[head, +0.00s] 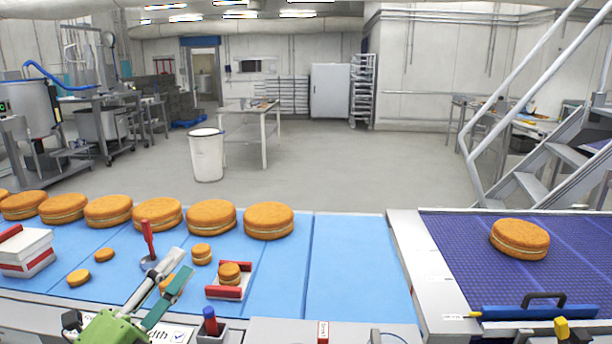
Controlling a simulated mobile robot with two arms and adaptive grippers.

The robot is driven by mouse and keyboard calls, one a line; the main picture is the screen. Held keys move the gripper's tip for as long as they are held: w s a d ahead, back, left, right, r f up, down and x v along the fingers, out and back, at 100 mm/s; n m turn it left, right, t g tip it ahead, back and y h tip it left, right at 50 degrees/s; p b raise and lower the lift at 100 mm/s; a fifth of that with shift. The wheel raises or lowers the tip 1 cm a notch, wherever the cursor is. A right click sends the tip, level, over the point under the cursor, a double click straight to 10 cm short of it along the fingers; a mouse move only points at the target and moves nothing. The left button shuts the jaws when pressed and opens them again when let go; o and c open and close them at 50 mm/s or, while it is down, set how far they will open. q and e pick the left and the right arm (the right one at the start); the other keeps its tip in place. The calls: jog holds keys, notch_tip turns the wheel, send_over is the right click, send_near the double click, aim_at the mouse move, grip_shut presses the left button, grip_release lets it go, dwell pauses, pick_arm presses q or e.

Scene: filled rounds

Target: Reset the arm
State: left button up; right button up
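My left gripper (183,264) reaches in from the bottom left over the blue work surface. Its grey finger and teal finger stand apart, with a gap between them, so it is open. It seems to hold nothing. A small round filled cake (167,284) shows partly behind the fingers; I cannot tell how far below them it is. A red-handled tool (148,240) stands just behind the grey finger, its lower part partly hidden. My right gripper is not in view.
Several large filled rounds (211,216) line the back of the blue surface (350,270). A small round sits on a red-and-white holder (230,291). White-and-red boxes (26,252) stand left. Another round (519,238) lies on the purple conveyor (455,250). The blue surface's right part is clear.

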pick_arm(q)
jog(key=s+a+f+n+g+y, duration=0.2)
jog(key=s+f+n+y, duration=0.15)
jog(key=f+n, duration=0.35)
jog(key=s+a+f+n+g+y, duration=0.25)
jog(key=f+n+y, duration=0.2)
jog(key=f, duration=0.45)
jog(key=s+a+f+n+g+y, duration=0.2)
jog(key=f+n+g+y, duration=0.15)
jog(key=f+n, duration=0.4)
jog(key=s+d+f+n+g+h, duration=0.15)
jog(key=s+d+f+g, duration=0.35)
jog(key=s, duration=0.5)
jog(key=s+d+f+n+g+h, duration=0.1)
jog(key=s+d+f+n+g, duration=0.2)
jog(key=s+f, duration=0.55)
jog(key=s+f+m+g, duration=0.1)
jog(key=s+f, duration=0.1)
jog(key=f, duration=1.2)
jog(key=s+f+g, duration=0.1)
jog(key=s+f, duration=0.1)
jog(key=f, duration=1.1)
jog(key=s+a+f, duration=0.2)
jog(key=s+f, duration=1.2)
jog(key=s, duration=0.2)
jog(key=shift+s+f+g, duration=0.15)
jog(key=shift+f+g, duration=0.25)
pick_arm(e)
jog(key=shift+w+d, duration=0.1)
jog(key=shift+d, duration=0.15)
